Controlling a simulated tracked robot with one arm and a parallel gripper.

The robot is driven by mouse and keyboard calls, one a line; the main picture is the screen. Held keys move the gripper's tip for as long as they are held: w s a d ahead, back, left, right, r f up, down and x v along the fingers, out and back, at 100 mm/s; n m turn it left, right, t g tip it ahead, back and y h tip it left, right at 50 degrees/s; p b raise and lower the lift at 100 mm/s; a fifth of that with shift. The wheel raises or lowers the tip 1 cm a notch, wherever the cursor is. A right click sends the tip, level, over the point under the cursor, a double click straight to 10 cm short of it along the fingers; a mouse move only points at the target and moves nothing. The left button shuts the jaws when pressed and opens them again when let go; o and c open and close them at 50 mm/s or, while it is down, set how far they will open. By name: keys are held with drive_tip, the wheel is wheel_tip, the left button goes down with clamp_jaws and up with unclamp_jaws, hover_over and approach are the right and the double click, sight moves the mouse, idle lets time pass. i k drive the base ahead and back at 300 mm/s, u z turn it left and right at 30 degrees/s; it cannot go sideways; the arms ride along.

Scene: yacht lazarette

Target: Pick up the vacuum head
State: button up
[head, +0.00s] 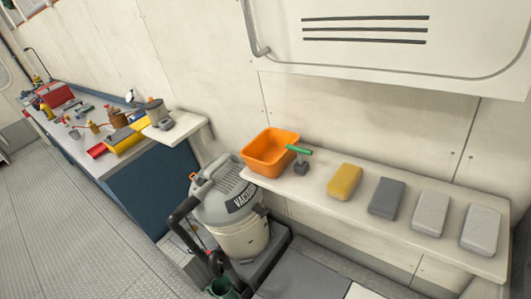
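A vacuum canister (240,235) stands upright at the lower middle, below the left end of a shelf. Its grey top (222,190) bears a dark label starting "VACU" and has a handle. A black hose (180,215) curves down along its left side. I cannot tell a separate vacuum head for certain; the hose's lower end is partly cut off by the bottom edge. My gripper is not visible.
The pale shelf (330,205) holds an orange bin (268,152), a green-handled tool (300,158), a yellow sponge (345,181) and several grey blocks (430,212). A cluttered workbench (70,122) stands left. Grey floor (60,230) is open at the lower left.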

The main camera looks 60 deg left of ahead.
sight(226, 198)
drive_tip(key=z, duration=2.15)
drive_tip(key=k, duration=2.45)
drive_tip(key=u, duration=2.2)
drive_tip(key=i, duration=0.5)
drive_tip(key=u, duration=0.25)
